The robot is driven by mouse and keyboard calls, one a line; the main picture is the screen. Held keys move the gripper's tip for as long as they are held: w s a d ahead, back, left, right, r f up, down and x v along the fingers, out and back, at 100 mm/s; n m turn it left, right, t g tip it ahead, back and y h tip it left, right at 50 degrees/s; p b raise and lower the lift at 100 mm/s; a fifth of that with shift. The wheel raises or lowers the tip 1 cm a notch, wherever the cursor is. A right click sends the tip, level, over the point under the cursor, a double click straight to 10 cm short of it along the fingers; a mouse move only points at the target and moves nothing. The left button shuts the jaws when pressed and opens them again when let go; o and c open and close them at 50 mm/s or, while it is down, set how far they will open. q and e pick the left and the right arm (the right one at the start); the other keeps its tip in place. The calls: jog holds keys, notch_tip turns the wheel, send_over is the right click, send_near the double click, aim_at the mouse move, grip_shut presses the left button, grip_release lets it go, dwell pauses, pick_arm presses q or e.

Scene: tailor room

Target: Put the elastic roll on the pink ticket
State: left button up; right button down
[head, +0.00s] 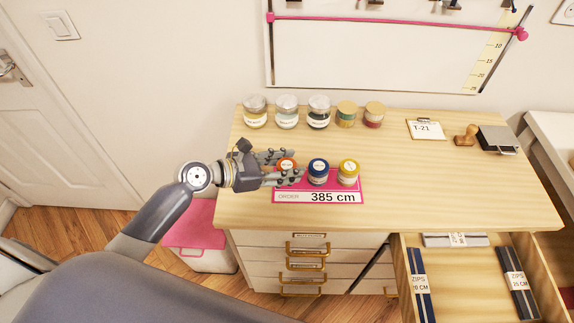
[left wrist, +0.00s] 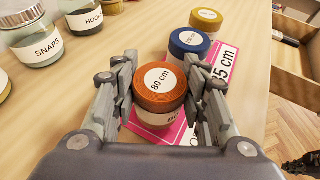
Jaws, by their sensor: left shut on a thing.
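The pink ticket (head: 285,196), printed 385 cm, lies near the front edge of the wooden table. An orange-topped elastic roll (head: 287,163), labelled 80 cm in the left wrist view (left wrist: 160,84), is between the fingers of my left gripper (head: 284,168), which is shut on it. The roll is upright at the ticket's left end; I cannot tell whether it rests on it or is just above. A blue roll (head: 318,171) and a yellow roll (head: 348,172) stand upright on the ticket, right of the orange one.
Several jars (head: 286,112) and green (head: 346,114) and red (head: 373,115) rolls line the table's back. A T-21 clipboard (head: 426,129), a wooden stamp (head: 466,136) and an ink pad (head: 498,139) are at right. An open drawer (head: 455,275) holds zips. The table's middle right is clear.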

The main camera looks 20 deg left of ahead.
pick_arm(q)
jog(key=o, duration=1)
pick_arm(e)
jog(key=shift+a, duration=0.15)
jog(key=shift+a, duration=0.2)
pick_arm(q)
jog(key=b+v, duration=0.1)
jog(key=v, duration=0.9)
jog(key=shift+s+a+r, duration=0.1)
jog(key=shift+s+a, duration=0.1)
jog(key=shift+s, duration=0.1)
jog(key=shift+s+a+r, duration=0.4)
pick_arm(e)
jog(key=shift+s+d+f, duration=0.1)
jog(key=shift+d+f, duration=0.15)
jog(key=shift+f, duration=0.35)
